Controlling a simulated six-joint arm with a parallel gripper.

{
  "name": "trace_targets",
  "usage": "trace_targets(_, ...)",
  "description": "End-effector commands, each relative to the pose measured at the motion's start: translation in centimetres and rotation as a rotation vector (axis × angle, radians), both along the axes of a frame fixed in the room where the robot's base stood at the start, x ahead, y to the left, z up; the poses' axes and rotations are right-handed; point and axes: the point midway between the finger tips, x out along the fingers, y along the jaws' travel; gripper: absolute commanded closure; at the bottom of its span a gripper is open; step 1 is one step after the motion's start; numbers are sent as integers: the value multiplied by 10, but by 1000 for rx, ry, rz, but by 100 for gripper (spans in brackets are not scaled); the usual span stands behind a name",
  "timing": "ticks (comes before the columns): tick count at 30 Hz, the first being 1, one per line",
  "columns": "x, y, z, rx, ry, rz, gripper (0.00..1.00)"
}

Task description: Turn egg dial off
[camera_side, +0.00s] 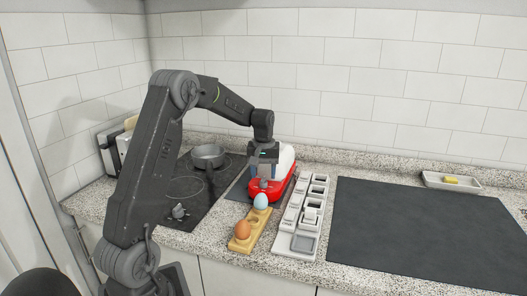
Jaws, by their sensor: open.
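A red appliance with a white, rounded top (287,157), which looks like an egg cooker, stands on the counter; its red base (283,187) shows below my gripper. My gripper (263,176) is open and points down at the front of the appliance. It is too small to tell whether the fingers touch the appliance, and the egg dial cannot be made out clearly. A wooden egg holder (240,244) in front of the appliance carries a brown egg (243,229) and a pale blue egg (261,201).
A white tray with compartments (303,247) stands right of the egg holder. A dark mat (420,235) lies bare farther right, with a dish holding something yellow (451,181) behind it. A black cooktop (208,196) with a pot (208,154) is at left.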

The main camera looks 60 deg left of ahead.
Motion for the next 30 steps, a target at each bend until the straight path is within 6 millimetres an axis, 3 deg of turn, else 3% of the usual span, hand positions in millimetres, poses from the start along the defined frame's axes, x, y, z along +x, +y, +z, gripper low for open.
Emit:
trace_targets(9,1,1,73,3,-4,0,47)
trace_targets(15,0,0,100,1,-2,0,47)
trace_targets(30,0,0,109,0,0,0,47)
